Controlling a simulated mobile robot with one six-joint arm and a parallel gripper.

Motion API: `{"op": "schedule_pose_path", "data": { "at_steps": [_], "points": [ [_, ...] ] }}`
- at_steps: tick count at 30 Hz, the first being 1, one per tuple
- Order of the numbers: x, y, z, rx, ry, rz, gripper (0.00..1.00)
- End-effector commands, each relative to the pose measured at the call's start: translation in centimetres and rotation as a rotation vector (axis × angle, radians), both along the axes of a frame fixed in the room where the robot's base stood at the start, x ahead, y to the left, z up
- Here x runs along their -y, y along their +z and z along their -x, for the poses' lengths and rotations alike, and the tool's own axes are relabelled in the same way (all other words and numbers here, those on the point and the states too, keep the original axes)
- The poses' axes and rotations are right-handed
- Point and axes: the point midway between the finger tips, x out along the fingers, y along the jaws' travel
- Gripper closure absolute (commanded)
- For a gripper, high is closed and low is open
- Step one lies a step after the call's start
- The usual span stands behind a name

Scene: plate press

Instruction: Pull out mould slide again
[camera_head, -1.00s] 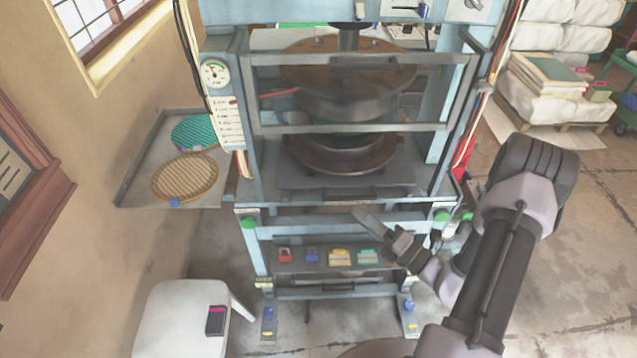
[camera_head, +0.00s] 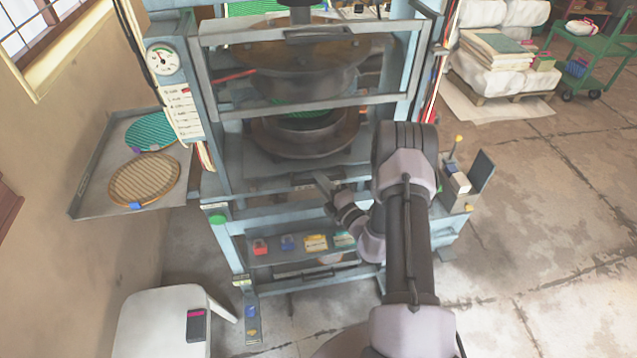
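The mould slide (camera_head: 258,172) is a dark grey plate low in the blue press (camera_head: 215,190). It carries round dark mould parts (camera_head: 300,138) with a green disc between them. Its front handle (camera_head: 303,187) is a dark bar at the front edge. My gripper (camera_head: 322,180) is just right of this handle and points up and left at it. I cannot tell whether it touches the handle. The fingers are small and seen from behind, so their opening is unclear. My arm hides the right front of the press.
A guard frame with a bar handle (camera_head: 320,33) spans the press above the slide. A shelf with padlocks and small boxes (camera_head: 300,244) sits below. A side tray (camera_head: 88,195) with round discs is at left. A white stool (camera_head: 160,325) stands front left.

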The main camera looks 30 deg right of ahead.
Motion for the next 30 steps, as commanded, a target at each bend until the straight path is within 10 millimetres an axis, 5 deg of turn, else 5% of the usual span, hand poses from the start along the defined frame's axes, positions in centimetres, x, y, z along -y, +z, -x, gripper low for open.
{"op": "schedule_pose_path", "data": {
  "at_steps": [11, 15, 30],
  "points": [
    [-0.09, 0.08, -0.79, 0.0, 0.0, 0.0, 0.78],
    [-0.09, 0.07, -0.77, 0.0, 0.0, 0.0, 1.0],
    [-0.09, 0.05, -0.74, 0.0, 0.0, 0.0, 1.0]
  ]
}}
